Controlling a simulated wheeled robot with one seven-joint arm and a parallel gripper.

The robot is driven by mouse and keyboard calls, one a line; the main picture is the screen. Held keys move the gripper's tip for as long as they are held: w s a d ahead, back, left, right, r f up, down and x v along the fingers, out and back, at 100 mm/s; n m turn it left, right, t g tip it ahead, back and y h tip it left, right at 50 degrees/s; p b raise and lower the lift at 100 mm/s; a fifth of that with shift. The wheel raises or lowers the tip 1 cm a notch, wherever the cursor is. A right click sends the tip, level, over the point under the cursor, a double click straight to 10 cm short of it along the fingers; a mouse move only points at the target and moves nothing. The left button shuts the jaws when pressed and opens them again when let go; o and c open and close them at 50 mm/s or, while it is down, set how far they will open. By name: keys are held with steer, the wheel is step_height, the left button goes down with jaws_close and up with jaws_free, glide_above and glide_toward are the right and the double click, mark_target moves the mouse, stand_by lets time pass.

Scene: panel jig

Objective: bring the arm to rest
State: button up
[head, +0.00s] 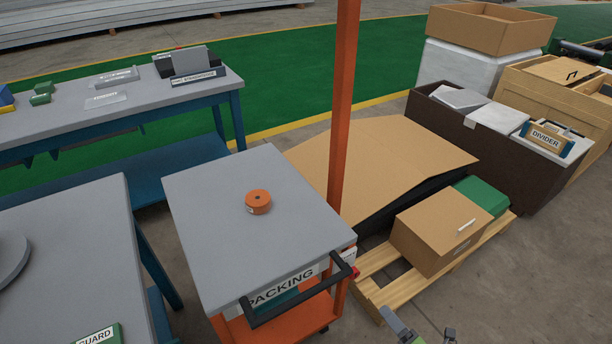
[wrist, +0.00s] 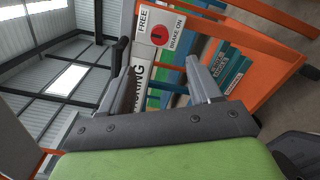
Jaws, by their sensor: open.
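My gripper (wrist: 165,72) shows in the wrist view with its two grey fingers spread apart and nothing held between them. Beyond the fingers is the orange packing cart (wrist: 262,62), seen tilted, with a white FREE / BRAKE ON label (wrist: 161,30) and its PACKING sign (wrist: 140,75). In the head view, a small part of my arm's end shows at the bottom edge, right of the cart's black handle (head: 300,296); the rest is cut off. A gap of floor shows between it and the handle. An orange tape roll (head: 258,202) lies on the cart's grey top (head: 215,215).
An orange post (head: 343,100) rises behind the cart. A wooden pallet (head: 380,287) with a cardboard box (head: 440,233) stands to the right, near my arm. A dark bin (head: 500,150) is farther back. Grey benches (head: 60,240) fill the left. Bare floor lies at the lower right.

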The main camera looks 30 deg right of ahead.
steer(key=w+a+r+n+g+y, duration=0.1)
steer(key=w+a+r+n+g, duration=0.3)
steer(key=r+n, duration=0.5)
steer(key=w+a+r+n+g+y, duration=0.15)
steer(key=a+r+n+g, duration=0.45)
steer(key=n, duration=0.7)
steer(key=w+a+r+n+g+y, duration=0.1)
steer(key=w+a+r+n+g, duration=0.2)
steer(key=r+n+g, duration=0.55)
steer(key=s+a+r+n+t+h, duration=0.4)
steer(key=s+a+r+n+t, duration=0.5)
steer(key=n, duration=0.9)
step_height(320, 180, up, 15)
steer(key=a+g+p, duration=0.1)
steer(key=g+p, duration=0.2)
steer(key=p, duration=1)
steer(key=shift+w+a, duration=0.15)
steer(key=shift+a, duration=0.15)
